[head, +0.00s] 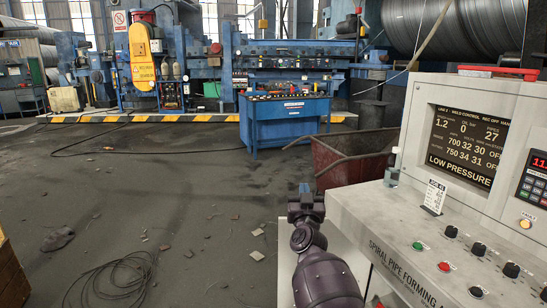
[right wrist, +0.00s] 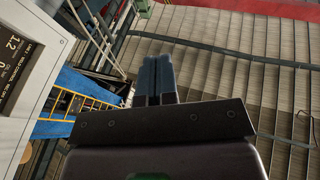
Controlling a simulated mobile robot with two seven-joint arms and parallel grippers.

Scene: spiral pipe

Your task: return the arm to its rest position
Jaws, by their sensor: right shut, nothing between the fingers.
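My right arm rises from the bottom of the head view, and its dark gripper (head: 306,203) points away from me, just left of the grey control console (head: 385,225). In the right wrist view the right gripper's fingers (right wrist: 156,80) are together with nothing between them. The gripper is apart from the console in the head view. My left gripper is in neither view.
The console carries a lit display (head: 465,147), knobs and a green button (head: 418,246). A red cart (head: 350,160) stands behind it. A blue control desk (head: 283,120) is farther back. Coiled cable (head: 115,280) and debris lie on the open floor at left.

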